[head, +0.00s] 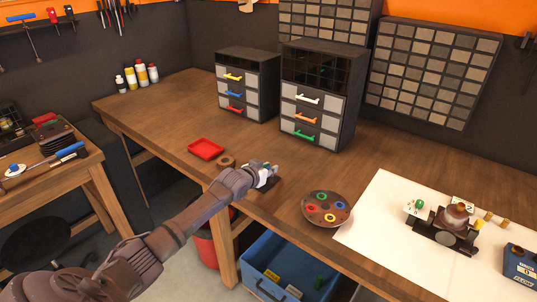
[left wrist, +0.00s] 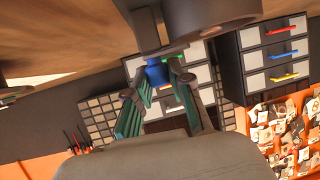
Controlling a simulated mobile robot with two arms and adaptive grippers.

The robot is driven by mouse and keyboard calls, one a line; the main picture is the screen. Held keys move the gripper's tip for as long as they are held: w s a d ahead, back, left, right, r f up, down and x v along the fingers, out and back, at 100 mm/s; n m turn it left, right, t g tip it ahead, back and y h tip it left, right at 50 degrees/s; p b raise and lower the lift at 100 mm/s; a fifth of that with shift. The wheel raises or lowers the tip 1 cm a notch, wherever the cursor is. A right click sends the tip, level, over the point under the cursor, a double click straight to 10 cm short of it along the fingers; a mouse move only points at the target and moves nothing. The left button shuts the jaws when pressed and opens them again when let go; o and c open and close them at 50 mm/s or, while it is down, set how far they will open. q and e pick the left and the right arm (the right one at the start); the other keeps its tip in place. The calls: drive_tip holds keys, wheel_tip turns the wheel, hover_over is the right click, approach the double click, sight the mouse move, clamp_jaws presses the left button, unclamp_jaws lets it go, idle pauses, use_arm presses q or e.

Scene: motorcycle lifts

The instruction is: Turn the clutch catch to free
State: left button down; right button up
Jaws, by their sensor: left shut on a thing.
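My left gripper (head: 265,176) is low over the bench, near its front edge. In the left wrist view it is shut on a small blue part (left wrist: 157,75) at the end of a dark post. This may be the clutch catch; its label and setting cannot be read. A large dark rounded body (left wrist: 215,14) is close beside the post in that view. In the head view the gripper and arm mostly hide the held part. My right gripper is not in view.
A red tray (head: 206,149) and a brown ring (head: 226,162) lie left of the gripper. A round plate with coloured rings (head: 326,208) lies right. Drawer units (head: 318,95) stand behind. A dark device with a brown knob (head: 456,218) sits on a white sheet (head: 375,225).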

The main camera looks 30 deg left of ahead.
use_arm(q)
drive_tip(key=shift+d+r+n+y+p, duration=0.15)
drive_tip(key=shift+d+n+y+p, duration=0.05)
drive_tip(key=shift+n+y+p, duration=0.5)
drive_tip(key=shift+n+y, duration=0.4)
drive_tip(key=shift+f+n+g+y+b, duration=0.4)
drive_tip(key=shift+n+y+b, duration=0.1)
drive_tip(key=shift+n+y, duration=0.25)
drive_tip(key=n+g+y+b, duration=0.3)
drive_tip(key=n+y+b, duration=0.1)
drive_tip(key=b, duration=0.5)
drive_tip(key=n+g+y+b, duration=0.3)
drive_tip(key=n+b, duration=0.1)
drive_tip(key=b, duration=0.6)
drive_tip(key=shift+w+n+g+y, duration=0.1)
drive_tip(key=shift+n+g+y, duration=0.25)
drive_tip(key=shift+g, duration=0.05)
drive_tip(key=shift+a+r+n+g+b, duration=0.1)
drive_tip(key=shift+r+n+g+b, duration=0.3)
drive_tip(key=shift+g+b, duration=0.45)
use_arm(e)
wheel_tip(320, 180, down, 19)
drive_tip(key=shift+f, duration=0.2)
use_arm(q)
drive_tip(key=c, duration=1)
unclamp_jaws()
drive_tip(key=shift+f, duration=0.15)
